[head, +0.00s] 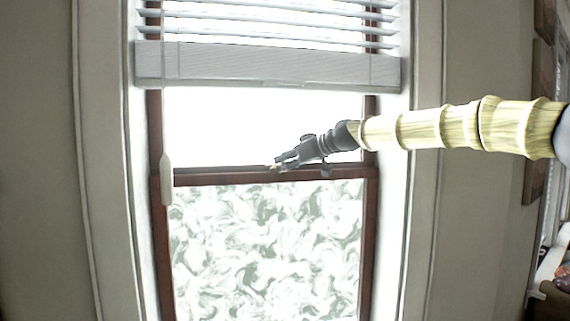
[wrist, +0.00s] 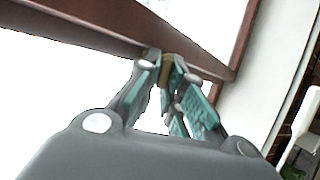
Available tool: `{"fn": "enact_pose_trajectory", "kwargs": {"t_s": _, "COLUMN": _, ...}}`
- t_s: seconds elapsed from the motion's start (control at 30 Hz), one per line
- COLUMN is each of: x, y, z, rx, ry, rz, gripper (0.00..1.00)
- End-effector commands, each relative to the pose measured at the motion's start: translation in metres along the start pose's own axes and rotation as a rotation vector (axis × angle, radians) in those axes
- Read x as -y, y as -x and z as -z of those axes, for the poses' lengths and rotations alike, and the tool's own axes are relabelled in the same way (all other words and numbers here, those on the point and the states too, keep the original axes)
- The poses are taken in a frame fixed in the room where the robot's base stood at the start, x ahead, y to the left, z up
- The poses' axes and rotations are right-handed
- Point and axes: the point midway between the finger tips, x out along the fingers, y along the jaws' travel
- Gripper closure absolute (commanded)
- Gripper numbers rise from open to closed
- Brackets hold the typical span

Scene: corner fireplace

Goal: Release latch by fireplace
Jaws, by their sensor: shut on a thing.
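The window (head: 265,240) has a reddish-brown frame with a meeting rail (head: 225,176) across its middle; the rail also shows in the wrist view (wrist: 85,32). A small brass-coloured latch (wrist: 166,70) sits at the rail in the wrist view. My gripper (head: 277,163) reaches in from the right, its tips at the rail just right of its middle. In the wrist view my gripper (wrist: 167,72) is shut on the latch, with its teal-padded fingers on either side. The fingers hide most of the latch, so its turn cannot be told.
A white blind (head: 265,66) is partly raised above the rail. A pale blind pull (head: 166,178) hangs at the window's left side. Pale trim (head: 425,200) and grey wall flank the window. Brown framed panels (head: 537,120) hang at the far right.

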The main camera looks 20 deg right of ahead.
Motion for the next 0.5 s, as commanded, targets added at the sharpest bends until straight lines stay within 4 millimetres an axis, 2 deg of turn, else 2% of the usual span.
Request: {"fn": "enact_pose_trajectory", "kwargs": {"t_s": 0.5, "x": 0.0065, "y": -0.0012, "z": -0.0007, "rx": 0.001, "ry": -0.045, "rz": -0.120, "gripper": 1.00}}
